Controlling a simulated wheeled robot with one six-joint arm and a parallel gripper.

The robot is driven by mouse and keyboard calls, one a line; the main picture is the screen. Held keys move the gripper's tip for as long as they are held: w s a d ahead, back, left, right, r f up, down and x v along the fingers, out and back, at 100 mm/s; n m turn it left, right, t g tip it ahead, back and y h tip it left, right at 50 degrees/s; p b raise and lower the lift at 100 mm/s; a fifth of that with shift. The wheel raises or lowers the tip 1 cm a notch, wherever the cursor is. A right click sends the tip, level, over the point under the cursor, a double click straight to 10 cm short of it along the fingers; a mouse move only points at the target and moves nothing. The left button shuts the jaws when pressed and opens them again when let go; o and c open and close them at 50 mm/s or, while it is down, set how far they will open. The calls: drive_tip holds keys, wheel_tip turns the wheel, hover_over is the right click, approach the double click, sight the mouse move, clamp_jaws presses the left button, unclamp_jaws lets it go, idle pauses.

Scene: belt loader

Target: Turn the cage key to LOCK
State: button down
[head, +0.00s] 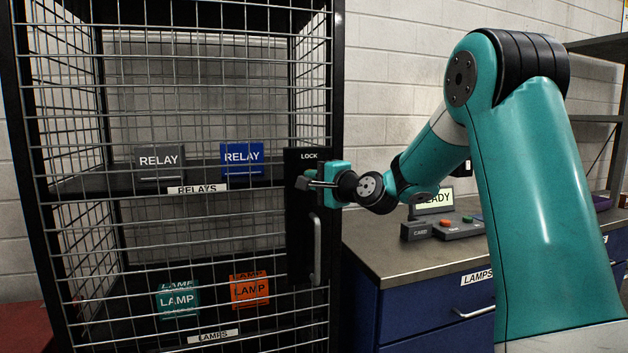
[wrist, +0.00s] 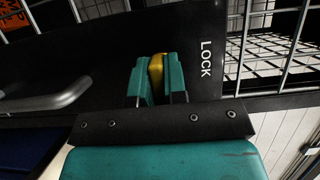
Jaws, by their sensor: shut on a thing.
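The wire cage door has a black lock plate (head: 310,190) marked LOCK near its top, with a grey bar handle (head: 317,250) below. In the wrist view the LOCK label (wrist: 206,58) is just right of my gripper. My gripper (head: 312,178) is at the plate just below the word LOCK. In the wrist view its teal fingers (wrist: 157,80) are shut on a yellow key (wrist: 156,70). The fingers hide much of the key, and I cannot tell its exact turn. The handle also shows at the left of the wrist view (wrist: 50,98).
Inside the cage are grey (head: 160,162) and blue (head: 242,158) RELAY boxes on the upper shelf, and teal (head: 178,302) and orange (head: 249,291) LAMP boxes below. A blue cabinet with a grey counter (head: 400,262) stands right of the cage, with a small READY display (head: 434,199).

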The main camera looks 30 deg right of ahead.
drive_tip(key=n+g, duration=0.1)
drive_tip(key=n, duration=0.2)
drive_tip(key=shift+n+g, duration=0.3)
drive_tip(key=n+g+h, duration=0.1)
drive_tip(key=n, duration=0.2)
drive_tip(key=shift+h, duration=0.3)
drive_tip(key=n+g+h+b, duration=0.1)
drive_tip(key=n, duration=0.2)
drive_tip(key=shift+n+h, duration=0.3)
drive_tip(key=n+g+h+b, duration=0.1)
drive_tip(key=n+h, duration=0.1)
drive_tip(key=n, duration=0.1)
drive_tip(key=shift+g, duration=0.3)
drive_tip(key=shift+h, duration=0.3)
drive_tip(key=c, duration=1.2)
unclamp_jaws()
drive_tip(key=shift+o, duration=0.2)
